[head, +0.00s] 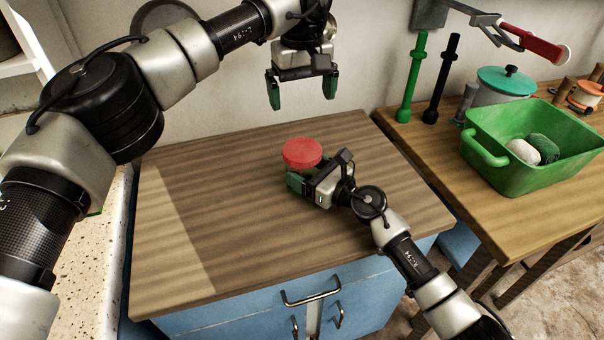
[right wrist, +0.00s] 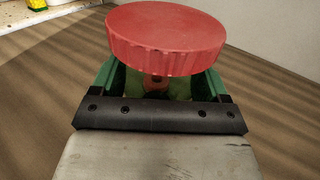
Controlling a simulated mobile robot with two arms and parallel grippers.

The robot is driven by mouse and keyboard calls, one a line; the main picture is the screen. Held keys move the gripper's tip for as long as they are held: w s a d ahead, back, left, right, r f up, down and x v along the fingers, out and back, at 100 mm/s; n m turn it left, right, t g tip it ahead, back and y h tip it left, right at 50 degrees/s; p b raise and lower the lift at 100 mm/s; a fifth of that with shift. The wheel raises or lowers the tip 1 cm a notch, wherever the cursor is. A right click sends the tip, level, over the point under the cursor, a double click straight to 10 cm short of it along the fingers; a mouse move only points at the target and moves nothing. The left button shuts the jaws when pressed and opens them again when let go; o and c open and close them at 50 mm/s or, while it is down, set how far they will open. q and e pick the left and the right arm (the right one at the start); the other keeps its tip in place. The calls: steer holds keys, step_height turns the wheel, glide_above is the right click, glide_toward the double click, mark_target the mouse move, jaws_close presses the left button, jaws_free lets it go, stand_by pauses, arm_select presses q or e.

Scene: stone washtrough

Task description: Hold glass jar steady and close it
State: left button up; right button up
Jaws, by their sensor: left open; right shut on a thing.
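The jar's red ribbed lid (head: 302,153) shows above the wooden counter, at the fingers of my right gripper (head: 297,182). In the right wrist view the lid (right wrist: 166,38) sits just above the green fingers. My right gripper (right wrist: 160,88) is shut around the jar's body, which is mostly hidden below the lid and behind the gripper. I cannot tell from here whether the lid is fully seated. My left gripper (head: 302,90) is open and empty, pointing down, above the back of the counter and higher than the lid.
The wooden countertop (head: 200,190) is otherwise clear, over blue drawers (head: 270,310). On the table at the right stand a green basin (head: 510,175) holding a white and a dark green item, a teal-lidded pot (head: 506,80), and green (head: 413,80) and black (head: 441,80) upright tools.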

steer(key=o, duration=1.7)
steer(key=shift+d, duration=0.1)
steer(key=v, duration=1)
steer(key=shift+s+d, duration=0.2)
steer(key=shift+s, duration=0.1)
